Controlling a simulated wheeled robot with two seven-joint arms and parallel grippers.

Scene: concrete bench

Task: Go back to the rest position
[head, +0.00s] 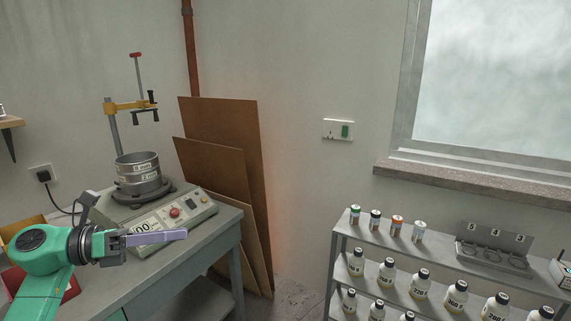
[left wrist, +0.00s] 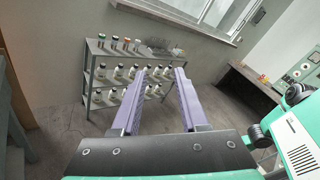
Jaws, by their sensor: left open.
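My left gripper (head: 160,238) comes in from the left in the head view, in front of the bench's machine. In the left wrist view the two purple fingers of my left gripper (left wrist: 160,88) stand apart with nothing between them. They point toward a shelf of bottles some way off. My right gripper does not show in the head view; the left wrist view shows green and white arm parts at the right edge, but no right gripper fingers.
A grey bench (head: 190,262) carries a sieve shaker (head: 140,178). Brown boards (head: 228,140) lean on the wall behind it. A grey shelf (head: 345,243) with several bottles and small jars stands at the right under a window. It also shows in the left wrist view (left wrist: 93,58). Floor between is clear.

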